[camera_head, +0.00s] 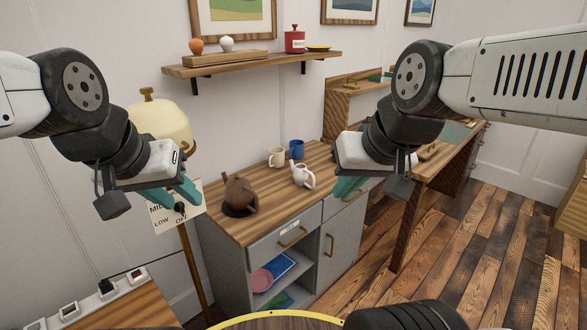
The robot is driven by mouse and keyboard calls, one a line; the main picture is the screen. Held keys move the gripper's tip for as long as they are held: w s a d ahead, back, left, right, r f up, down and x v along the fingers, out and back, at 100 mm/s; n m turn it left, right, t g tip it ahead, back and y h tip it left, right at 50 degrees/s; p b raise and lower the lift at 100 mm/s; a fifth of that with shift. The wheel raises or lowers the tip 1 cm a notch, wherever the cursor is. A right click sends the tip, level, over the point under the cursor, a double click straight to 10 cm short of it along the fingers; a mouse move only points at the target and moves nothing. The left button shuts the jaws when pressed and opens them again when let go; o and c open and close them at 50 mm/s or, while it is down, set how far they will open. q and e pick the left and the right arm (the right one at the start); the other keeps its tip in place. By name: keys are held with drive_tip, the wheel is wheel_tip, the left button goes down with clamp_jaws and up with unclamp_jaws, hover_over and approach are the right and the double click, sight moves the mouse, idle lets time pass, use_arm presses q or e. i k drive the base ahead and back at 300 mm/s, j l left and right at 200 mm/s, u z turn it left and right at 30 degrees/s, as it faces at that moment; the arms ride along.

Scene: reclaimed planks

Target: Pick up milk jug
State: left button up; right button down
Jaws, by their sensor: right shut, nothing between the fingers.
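A small white jug with a spout and handle (303,176), which looks like the milk jug, stands upright on the wooden top of a grey cabinet (262,228). My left gripper (187,204) hangs at the left in front of a sign with a dark knob, well left of the jug. Its teal fingers look apart and empty. My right gripper (341,200) is shut and empty, to the right of the jug in the picture and apart from it.
A brown teapot (238,193) stands on a dark mat left of the jug. A cream mug (276,157) and a blue mug (297,149) stand behind. A wall shelf (250,65) hangs above. A desk (448,150) stands at the right, with open plank floor (440,260) before it.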

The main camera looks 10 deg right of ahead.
sight(301, 174)
drive_tip(key=k+j+u, duration=0.1)
drive_tip(key=u, duration=0.35)
drive_tip(key=j+u, duration=0.1)
drive_tip(key=u, duration=0.3)
drive_tip(key=k+j+u, duration=0.1)
drive_tip(key=u, duration=0.35)
drive_tip(key=k, duration=0.35)
drive_tip(key=z, duration=1.5)
drive_tip(key=i+l+u, duration=0.2)
drive_tip(key=u, duration=0.15)
drive_tip(key=i+l+u, duration=0.15)
drive_tip(key=l+u, duration=0.15)
drive_tip(key=i+l+u, duration=0.15)
drive_tip(key=l+u, duration=0.55)
drive_tip(key=i+l, duration=0.05)
